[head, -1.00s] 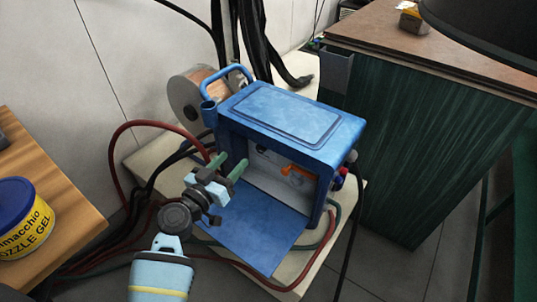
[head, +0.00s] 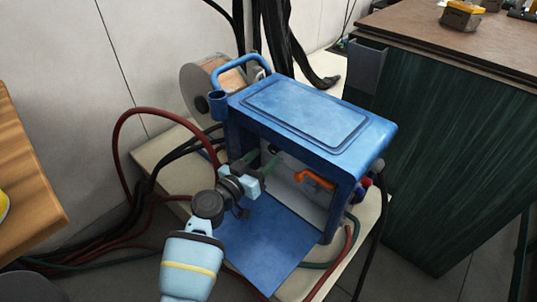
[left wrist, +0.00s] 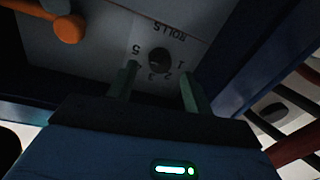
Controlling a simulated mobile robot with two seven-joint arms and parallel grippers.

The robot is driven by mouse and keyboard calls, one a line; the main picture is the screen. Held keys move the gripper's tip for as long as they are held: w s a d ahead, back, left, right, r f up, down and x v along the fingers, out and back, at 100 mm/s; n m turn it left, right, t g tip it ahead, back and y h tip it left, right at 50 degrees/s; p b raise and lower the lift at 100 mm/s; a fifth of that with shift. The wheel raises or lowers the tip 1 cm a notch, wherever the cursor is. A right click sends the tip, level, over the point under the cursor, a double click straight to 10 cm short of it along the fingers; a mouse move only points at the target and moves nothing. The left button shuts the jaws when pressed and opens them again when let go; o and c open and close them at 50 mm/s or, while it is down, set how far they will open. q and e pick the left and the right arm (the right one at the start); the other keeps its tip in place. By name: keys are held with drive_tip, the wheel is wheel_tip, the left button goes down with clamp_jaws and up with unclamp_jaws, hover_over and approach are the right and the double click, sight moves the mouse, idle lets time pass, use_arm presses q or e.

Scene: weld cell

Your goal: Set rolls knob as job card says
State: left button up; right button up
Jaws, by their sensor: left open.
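The rolls knob (left wrist: 159,60) is a small dark round dial on a pale panel in the left wrist view. The word ROLLS stands upside down beside it, and 1, 2, 3 and 5 can be read around it. My left gripper (left wrist: 158,88) is open and empty, its two green fingers pointing at the panel on either side of the knob's lower edge. I cannot tell whether they touch it. In the head view my left gripper (head: 262,167) reaches into the open blue wire feeder (head: 318,112). No job card and no right gripper show.
An orange lever (head: 315,179) is inside the feeder, right of my gripper. The feeder's blue door (head: 265,245) lies folded down in front. A wire spool (head: 203,88) stands behind, hoses run at the left, and a green cabinet (head: 440,170) stands at the right.

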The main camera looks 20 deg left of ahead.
sight(274, 148)
use_arm(q)
drive_tip(key=shift+x, duration=1)
drive_tip(key=shift+w+d, duration=0.15)
drive_tip(key=shift+w, duration=0.25)
use_arm(e)
drive_tip(key=shift+w+f, duration=0.35)
drive_tip(key=shift+w, duration=0.1)
use_arm(q)
drive_tip(key=c, duration=1)
use_arm(e)
drive_tip(key=shift+s+r, duration=0.15)
drive_tip(key=shift+s, duration=0.2)
